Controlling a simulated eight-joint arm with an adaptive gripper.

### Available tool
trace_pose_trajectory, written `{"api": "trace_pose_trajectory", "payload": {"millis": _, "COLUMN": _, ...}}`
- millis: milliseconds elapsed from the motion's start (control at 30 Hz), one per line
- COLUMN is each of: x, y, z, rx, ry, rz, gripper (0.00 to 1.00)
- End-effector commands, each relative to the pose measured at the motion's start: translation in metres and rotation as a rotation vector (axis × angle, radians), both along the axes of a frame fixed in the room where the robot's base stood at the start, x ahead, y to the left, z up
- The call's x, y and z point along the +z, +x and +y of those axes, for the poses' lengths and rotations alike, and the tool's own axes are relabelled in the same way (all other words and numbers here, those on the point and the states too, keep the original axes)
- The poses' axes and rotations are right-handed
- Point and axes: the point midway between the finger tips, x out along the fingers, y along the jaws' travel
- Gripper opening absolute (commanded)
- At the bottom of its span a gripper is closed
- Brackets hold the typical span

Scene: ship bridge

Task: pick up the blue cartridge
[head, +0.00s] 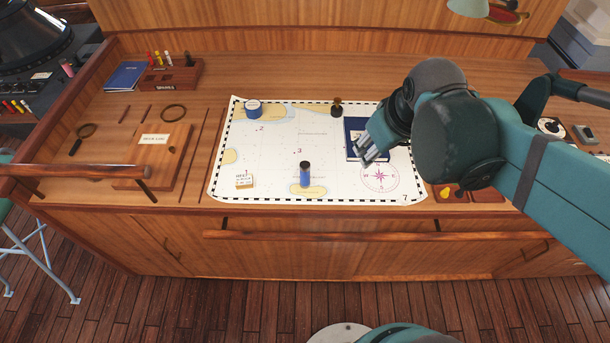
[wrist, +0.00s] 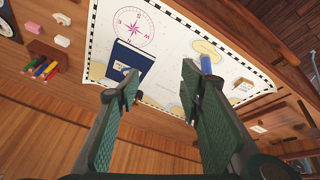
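The blue cartridge (head: 305,176) stands upright near the front middle of the chart, with a dark cap on top. In the wrist view the blue cartridge (wrist: 206,65) shows just beyond the tip of the right-hand finger. My gripper (head: 368,150) hangs over the right part of the chart, to the right of the cartridge and apart from it. In the wrist view my gripper (wrist: 160,85) has its two fingers spread, with nothing held between them.
The chart (head: 270,150) lies on the wooden desk. A dark blue book (head: 353,127) lies beneath my gripper. A blue-and-white tin (head: 253,108), a small dark-topped item (head: 337,107) and a small labelled block (head: 244,181) also stand on the chart. The chart around the cartridge is clear.

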Motion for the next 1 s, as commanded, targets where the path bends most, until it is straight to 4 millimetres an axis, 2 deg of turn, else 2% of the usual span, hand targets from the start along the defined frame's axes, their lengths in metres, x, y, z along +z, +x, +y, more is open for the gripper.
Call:
{"api": "trace_pose_trajectory", "payload": {"millis": 467, "x": -0.038, "y": 0.036, "z": 0.049, "rx": 0.313, "ry": -0.106, "rz": 0.114, "gripper": 0.38}}
{"api": "trace_pose_trajectory", "payload": {"millis": 1000, "x": -0.096, "y": 0.067, "z": 0.109, "rx": 0.679, "ry": -0.202, "rz": 0.236, "gripper": 0.38}}
